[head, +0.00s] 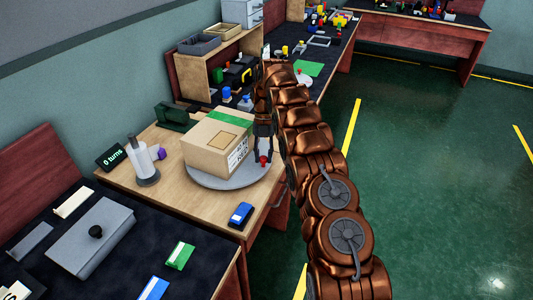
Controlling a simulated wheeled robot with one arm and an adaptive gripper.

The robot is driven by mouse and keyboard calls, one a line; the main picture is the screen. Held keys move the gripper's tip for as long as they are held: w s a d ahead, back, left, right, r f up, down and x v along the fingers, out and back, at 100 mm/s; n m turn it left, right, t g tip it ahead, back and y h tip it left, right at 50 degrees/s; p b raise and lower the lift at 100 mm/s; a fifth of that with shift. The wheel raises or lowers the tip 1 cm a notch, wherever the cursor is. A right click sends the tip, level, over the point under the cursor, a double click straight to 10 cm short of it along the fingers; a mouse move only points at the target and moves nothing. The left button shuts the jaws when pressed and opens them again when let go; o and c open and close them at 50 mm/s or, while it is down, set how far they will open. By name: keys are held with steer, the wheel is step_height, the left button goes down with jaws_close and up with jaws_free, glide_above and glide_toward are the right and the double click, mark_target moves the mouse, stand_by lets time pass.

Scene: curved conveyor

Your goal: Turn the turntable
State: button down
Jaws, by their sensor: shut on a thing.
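The turntable (222,182) is a round grey disc on the light wooden table. A taped cardboard box (205,158) with a green strip on top and a printed label stands on it. A small red knob (263,160) sits at the disc's right edge. My gripper (263,152) points down beside the box's right side, with its fingers shut on the red knob. The fingers partly hide the knob's stem. A small black display (111,157) left of the turntable reads "0 turns".
A roll on an upright spindle (146,163) stands left of the box, with a dark green object (178,117) behind. A blue item (241,215) lies near the table's front right edge. A dark bench (50,270) with a grey case adjoins in front. Open green floor lies right.

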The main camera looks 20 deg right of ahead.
stand_by(0.3)
steer(key=c, duration=0.9)
jaws_free()
steer(key=s+a+r+m+t+h+p, duration=0.1)
steer(key=s+a+r+m, duration=0.2)
steer(key=s+r+m, duration=0.65)
steer(key=s+a+r+m, duration=0.2)
steer(key=s+r+m, duration=0.6)
steer(key=s+r, duration=0.25)
steer(key=s+a+f+m, duration=0.1)
steer(key=s+m, duration=0.3)
steer(key=s, duration=0.5)
steer(key=s+a+f+m+p, duration=0.1)
steer(key=s+m, duration=0.4)
steer(key=s, duration=0.4)
steer(key=s+a+m+t, duration=0.1)
steer(key=s+m, duration=0.3)
steer(key=s, duration=0.5)
steer(key=shift+s+a+f+m+h, duration=0.15)
steer(key=shift+a+f+m+h, duration=0.1)
steer(key=shift+a+f+h, duration=0.2)
